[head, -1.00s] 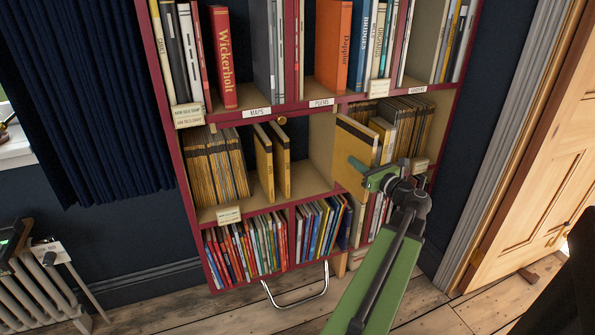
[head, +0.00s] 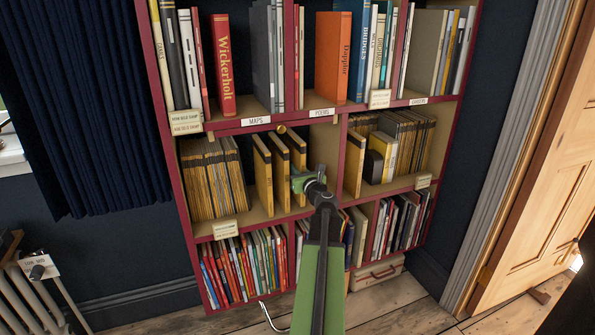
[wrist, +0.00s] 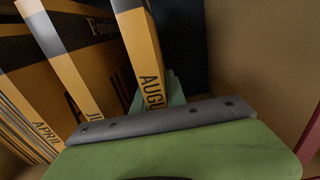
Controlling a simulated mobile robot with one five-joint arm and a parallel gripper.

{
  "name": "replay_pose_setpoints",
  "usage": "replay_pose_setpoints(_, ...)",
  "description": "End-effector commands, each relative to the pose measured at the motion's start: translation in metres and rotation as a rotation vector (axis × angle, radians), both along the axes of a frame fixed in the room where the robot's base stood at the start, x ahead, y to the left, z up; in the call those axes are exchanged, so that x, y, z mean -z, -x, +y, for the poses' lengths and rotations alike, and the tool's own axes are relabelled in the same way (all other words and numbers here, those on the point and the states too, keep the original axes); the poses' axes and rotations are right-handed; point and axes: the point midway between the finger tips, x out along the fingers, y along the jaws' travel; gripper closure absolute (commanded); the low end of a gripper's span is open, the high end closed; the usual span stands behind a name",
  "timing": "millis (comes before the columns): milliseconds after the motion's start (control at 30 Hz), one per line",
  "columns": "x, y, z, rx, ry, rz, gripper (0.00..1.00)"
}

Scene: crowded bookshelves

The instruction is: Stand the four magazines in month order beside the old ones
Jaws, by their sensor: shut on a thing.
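My gripper (head: 302,182) is shut on a yellow-spined magazine (head: 298,150), whose spine reads "AUGU" in the wrist view (wrist: 146,60). It is upright inside the left middle compartment. To its left stand two similar magazines (head: 263,175) (head: 280,165), slightly apart. In the wrist view one spine reads "APRIL" (wrist: 42,130) and another starts "JU" (wrist: 75,75), the rest hidden. The old magazines (head: 212,178) stand packed at the compartment's left end, with a gap before the two. Another yellow-spined magazine (head: 354,165) stands at the left of the right middle compartment.
A red upright (head: 341,160) divides the two middle compartments. The right one also holds a dark rounded object (head: 374,165), a yellow item (head: 388,158) and packed dark magazines (head: 415,135). Full book rows stand above and below. A label (head: 224,230) hangs on the shelf edge.

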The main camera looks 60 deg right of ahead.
Motion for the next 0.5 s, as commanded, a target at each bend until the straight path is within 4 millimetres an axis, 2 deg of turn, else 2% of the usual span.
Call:
replay_pose_setpoints(100, 0.0087, 0.0017, -0.0014, 0.002, 0.0, -0.001, 1.0)
replay_pose_setpoints(500, 0.0088, 0.0033, -0.0024, 0.003, 0.0, -0.001, 1.0)
